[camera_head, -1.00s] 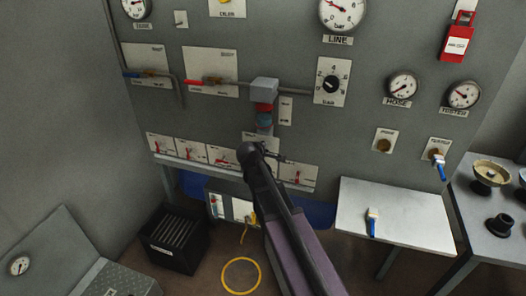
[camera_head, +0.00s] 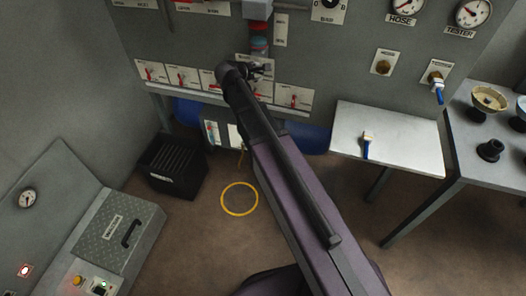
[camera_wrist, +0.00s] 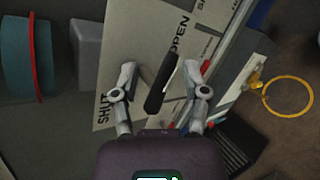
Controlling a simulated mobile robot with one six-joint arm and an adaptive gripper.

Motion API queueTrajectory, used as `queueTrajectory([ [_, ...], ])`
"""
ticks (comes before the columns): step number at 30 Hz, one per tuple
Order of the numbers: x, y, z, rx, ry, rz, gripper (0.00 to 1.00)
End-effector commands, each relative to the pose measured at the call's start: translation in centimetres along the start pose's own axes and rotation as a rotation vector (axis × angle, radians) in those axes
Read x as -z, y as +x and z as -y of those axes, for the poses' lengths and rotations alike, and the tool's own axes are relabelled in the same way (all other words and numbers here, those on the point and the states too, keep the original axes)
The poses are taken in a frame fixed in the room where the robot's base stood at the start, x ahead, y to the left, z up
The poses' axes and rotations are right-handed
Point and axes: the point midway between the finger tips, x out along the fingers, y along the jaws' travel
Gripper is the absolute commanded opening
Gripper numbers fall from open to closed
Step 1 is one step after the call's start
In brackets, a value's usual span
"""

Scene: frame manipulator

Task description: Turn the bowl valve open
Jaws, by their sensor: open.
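A pale plate (camera_wrist: 148,25) marked SHUT and OPEN shows in the wrist view. A black handle (camera_wrist: 160,85) stands in front of it, slanting between the two words; I take this as the bowl valve. My gripper (camera_wrist: 163,73) is open, with one finger on each side of the handle. Gaps show between fingers and handle, and I cannot tell whether they touch. In the head view my gripper (camera_head: 258,70) is in front of the panel, below the blue-and-red bowl (camera_head: 260,40), and hides most of the valve. The bowl also shows in the wrist view (camera_wrist: 18,55).
Several red-handled valves (camera_head: 182,76) line the panel's lower edge on both sides of my gripper. A shelf with a brush (camera_head: 367,143) juts out at right. A black crate (camera_head: 172,166) and a yellow ring (camera_head: 240,199) are on the floor. A console (camera_head: 108,235) stands lower left.

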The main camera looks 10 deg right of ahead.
Motion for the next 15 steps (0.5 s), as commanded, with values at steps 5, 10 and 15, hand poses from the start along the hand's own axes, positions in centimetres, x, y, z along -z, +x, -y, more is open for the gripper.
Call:
queueTrajectory([
  [5, 0.35, 0.11, -0.05, 0.000, -0.163, 0.109, 0.58],
  [10, 0.46, 0.01, -0.13, -0.001, -0.319, 0.212, 0.58],
  [15, 0.49, -0.04, -0.21, -0.001, -0.466, 0.312, 0.58],
])
